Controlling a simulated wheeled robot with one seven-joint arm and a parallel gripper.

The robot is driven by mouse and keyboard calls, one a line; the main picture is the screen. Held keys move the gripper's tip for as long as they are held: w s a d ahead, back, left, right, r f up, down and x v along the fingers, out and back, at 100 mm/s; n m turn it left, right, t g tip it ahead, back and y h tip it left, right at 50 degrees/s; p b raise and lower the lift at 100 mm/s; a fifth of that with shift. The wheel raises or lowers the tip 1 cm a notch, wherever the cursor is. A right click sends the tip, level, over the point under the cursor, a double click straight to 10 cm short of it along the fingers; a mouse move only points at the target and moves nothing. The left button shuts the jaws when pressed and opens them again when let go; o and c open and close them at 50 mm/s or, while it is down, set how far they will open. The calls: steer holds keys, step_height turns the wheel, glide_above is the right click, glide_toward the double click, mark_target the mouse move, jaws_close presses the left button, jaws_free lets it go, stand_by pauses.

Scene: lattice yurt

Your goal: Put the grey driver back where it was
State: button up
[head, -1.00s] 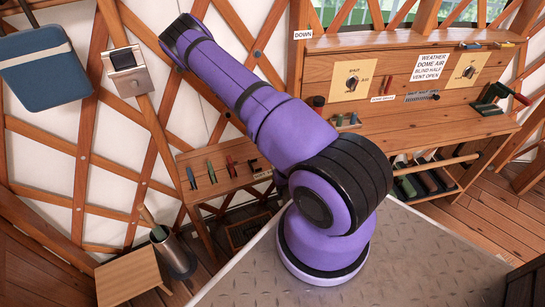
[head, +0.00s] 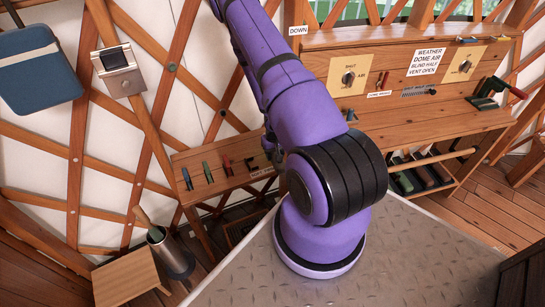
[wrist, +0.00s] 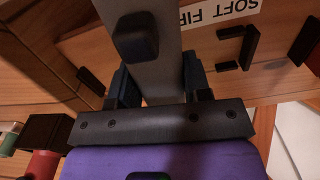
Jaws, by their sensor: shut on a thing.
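In the wrist view my gripper (wrist: 159,82) has its two dark fingers on either side of a flat grey piece, which I take to be the grey driver (wrist: 160,65). A dark rounded block (wrist: 135,36) shows on the grey piece. The gripper is over a wooden rack with a label reading "SOFT FIR…" (wrist: 220,10), partly cut off. Black bracket-like holders (wrist: 238,48) stand on the wood to the right. The driver's far end is out of frame. In the head view my arm hides the gripper, and I cannot make out the driver there.
The tool rack (head: 205,164) holds blue (head: 187,179), green (head: 208,172) and red (head: 227,163) tools. A red handle (wrist: 42,165) shows close to my gripper's left. A workbench (head: 400,125) with dials stands to the right. A stool (head: 128,278) stands at lower left.

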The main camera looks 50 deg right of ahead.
steer(key=shift+w+d+f, duration=0.1)
steer(key=shift+w+d, duration=0.4)
steer(key=shift+w, duration=0.35)
steer(key=shift+w+d+f, duration=0.1)
steer(key=shift+f, duration=1.65)
steer(key=o, duration=1.3)
